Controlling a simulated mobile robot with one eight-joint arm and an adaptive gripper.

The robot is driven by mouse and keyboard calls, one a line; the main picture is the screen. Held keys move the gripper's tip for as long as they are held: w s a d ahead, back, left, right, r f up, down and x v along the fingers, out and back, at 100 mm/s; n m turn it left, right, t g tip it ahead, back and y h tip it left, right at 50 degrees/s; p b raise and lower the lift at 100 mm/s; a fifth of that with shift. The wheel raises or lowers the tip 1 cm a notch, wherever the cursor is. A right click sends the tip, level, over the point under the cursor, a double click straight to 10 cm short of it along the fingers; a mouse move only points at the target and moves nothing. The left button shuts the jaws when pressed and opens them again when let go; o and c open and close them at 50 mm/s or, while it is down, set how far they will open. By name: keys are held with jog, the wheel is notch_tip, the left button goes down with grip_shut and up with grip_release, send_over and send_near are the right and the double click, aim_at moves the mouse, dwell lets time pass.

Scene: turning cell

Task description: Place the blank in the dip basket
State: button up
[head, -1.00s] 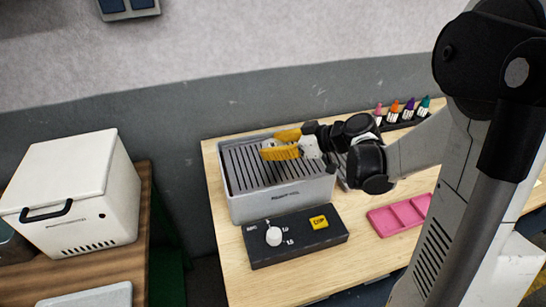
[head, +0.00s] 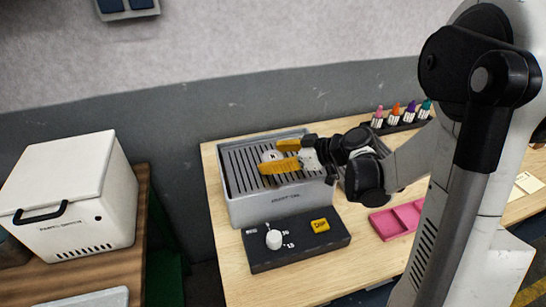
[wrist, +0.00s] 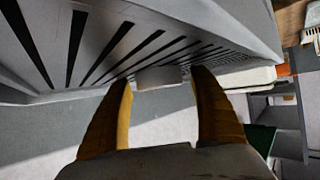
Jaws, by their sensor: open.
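The blank (head: 272,156) is a small pale round piece with a dark mark on top. It rests on the slatted top of a grey box (head: 282,208). My gripper (head: 272,157) has yellow fingers spread apart, over the slats at the blank. In the wrist view the blank (wrist: 158,76) shows as a pale short cylinder between the open fingertips (wrist: 160,78), against the dark slots, with a gap on each side. I cannot tell whether the slatted box is the dip basket; no other basket is clear to see.
A black control box (head: 295,240) with a white knob and yellow button stands in front. A pink tray (head: 397,221) lies to the right, and several coloured bottles (head: 402,115) stand behind. A white lidded box (head: 70,200) is on the left table.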

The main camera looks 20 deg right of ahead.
jog(key=p+v, duration=0.3)
jog(key=v, duration=0.8)
jog(key=shift+s+d+r, duration=0.15)
jog(key=shift+r, duration=0.1)
jog(key=shift+s+r, duration=0.1)
jog(key=shift+s, duration=0.1)
jog(key=s+a+r+m+h, duration=0.1)
jog(key=s+a+m+h, duration=0.2)
jog(key=s, duration=0.4)
jog(key=s+a+r+m+g+h, duration=0.1)
jog(key=s+a+r+m+h, duration=0.1)
jog(key=s+m+h, duration=0.3)
jog(key=shift+s+a+m+h, duration=0.3)
jog(key=shift+s+a+m, duration=0.2)
jog(key=shift+s+a, duration=0.3)
jog(key=shift+d, duration=0.1)
jog(key=shift+c, duration=0.2)
